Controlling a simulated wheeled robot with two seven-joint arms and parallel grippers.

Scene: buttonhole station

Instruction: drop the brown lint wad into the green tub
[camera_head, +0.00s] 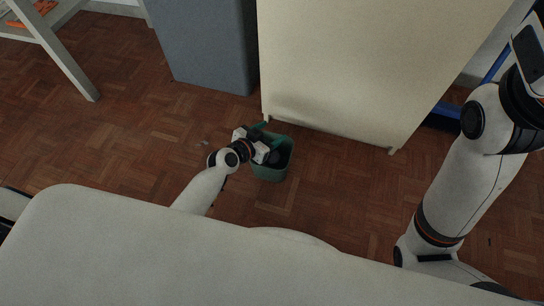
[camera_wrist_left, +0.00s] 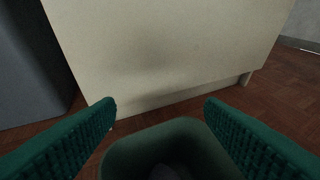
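The green tub (camera_head: 270,174) stands on the floor in front of the cream cabinet. It also shows at the bottom of the left wrist view (camera_wrist_left: 190,128), cut off by the lower edge. My left gripper (camera_head: 264,142) is over the tub. In the left wrist view its two green fingers (camera_wrist_left: 160,125) are wide apart with nothing between them. A dim greyish-brown lump shows low inside the tub at the bottom edge of that view; it may be the brown lint wad, but it is too dark to be sure.
The cream cabinet (camera_head: 365,60) rises just behind the tub. A blue-grey block (camera_head: 205,45) stands to its left. A small pale scrap (camera_head: 203,142) lies on the parquet left of my gripper. A white shelf (camera_head: 65,50) is at upper left. The floor between is clear.

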